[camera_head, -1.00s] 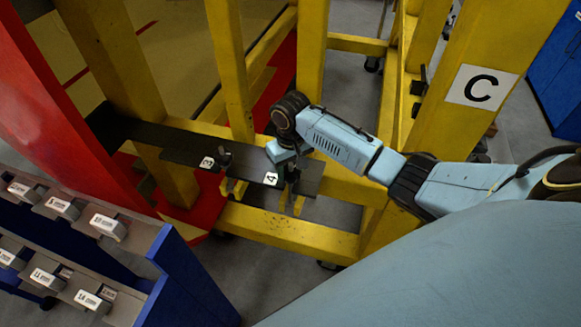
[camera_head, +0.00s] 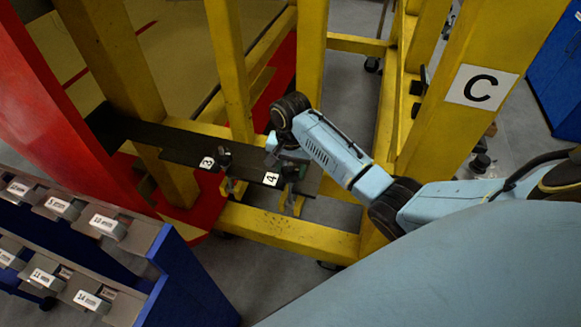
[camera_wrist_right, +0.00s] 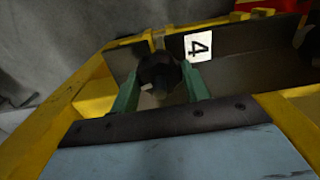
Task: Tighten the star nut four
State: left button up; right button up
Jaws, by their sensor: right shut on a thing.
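The star nut four is a dark knob (camera_wrist_right: 158,70) beside the white label "4" (camera_wrist_right: 198,46) in the right wrist view. My right gripper (camera_wrist_right: 161,82) has its two green fingers on either side of the knob and is shut on it. In the head view the right gripper (camera_head: 289,163) reaches down from the blue arm onto the dark plate, next to label 4 (camera_head: 271,179); the nut is small and partly hidden there. My left gripper is in neither view.
A second dark knob (camera_head: 225,157) stands by label 3 (camera_head: 207,163) on the same dark plate (camera_head: 180,143). Yellow frame posts (camera_head: 313,60) rise close behind and beside my right arm. A blue rack with labelled bins (camera_head: 105,222) is at the lower left.

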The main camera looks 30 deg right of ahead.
jog(key=shift+w+r+m, duration=0.1)
jog(key=shift+m, duration=0.4)
jog(key=o, duration=1)
notch_tip(320, 180, up, 12)
jog(key=shift+d+f, duration=0.1)
jog(key=shift+d, duration=0.05)
jog(key=shift+r, duration=0.75)
